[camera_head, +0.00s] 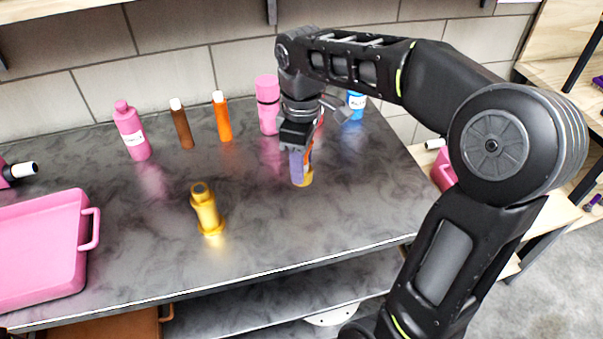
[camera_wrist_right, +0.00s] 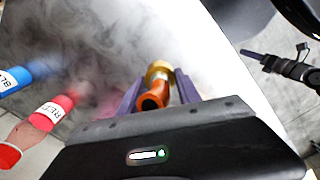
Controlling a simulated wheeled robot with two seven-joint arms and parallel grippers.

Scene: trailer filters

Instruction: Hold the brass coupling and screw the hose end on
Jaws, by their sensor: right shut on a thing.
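The brass coupling (camera_head: 207,212) stands on the dark counter, left of my right gripper and nearer the front edge. My right gripper (camera_head: 300,158) points down and is shut on the hose end (camera_head: 304,180). In the right wrist view the hose end (camera_wrist_right: 153,98) is an orange piece with a brass-coloured collar, between the two purple fingers. The collar is at its lower end, close to the counter; I cannot tell whether it touches. The fingers hide part of the hose end. The coupling and hose end are well apart. My left gripper does not show in the head view.
A pink bottle (camera_head: 131,132), a brown bottle (camera_head: 182,124) and an orange bottle (camera_head: 221,117) stand along the back. A pink container (camera_head: 267,104) and a blue bottle (camera_head: 356,103) are near my right gripper. A pink tray (camera_head: 83,243) lies left. Counter around the coupling is clear.

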